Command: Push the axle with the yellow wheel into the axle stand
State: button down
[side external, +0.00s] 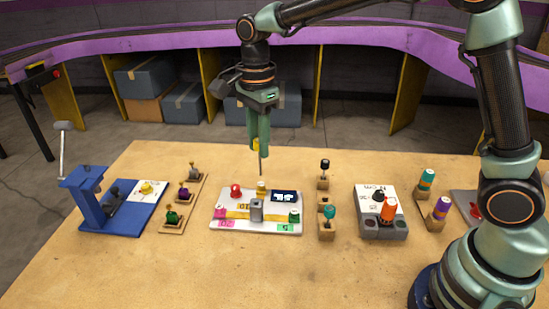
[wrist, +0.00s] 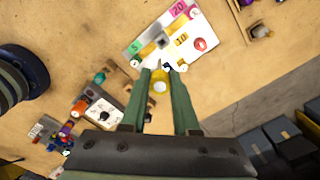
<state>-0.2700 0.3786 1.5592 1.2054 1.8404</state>
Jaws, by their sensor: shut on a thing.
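My gripper (side external: 260,150) points down, raised above the table behind the white tray. It is shut on the axle with the yellow wheel (side external: 256,145); a thin dark shaft hangs straight down below the fingers. In the wrist view the yellow wheel (wrist: 160,84) sits between the two green fingers, its pale end toward the camera. A small wooden stand (side external: 326,235), right of the white tray, carries a black-topped piece (side external: 324,164) and a teal-topped piece (side external: 329,212), with a gap between them. It looks like the axle stand, though I cannot be sure. The held axle is apart from it.
The white tray (side external: 290,228) holds coloured knobs, a metal cylinder (side external: 256,210) and a small screen. At left are a blue press (side external: 130,225) and a wooden rack of pieces (side external: 172,228). A grey box with an orange knob (side external: 388,210) is at right. The front table is clear.

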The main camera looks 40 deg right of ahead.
jog(key=shift+w+a+f, duration=0.15)
jog(key=shift+a+f, duration=0.15)
jog(key=shift+a, duration=0.4)
jog(key=shift+f, duration=2.95)
jog(key=shift+f, duration=2.8)
jog(key=c, duration=0.6)
grip_release()
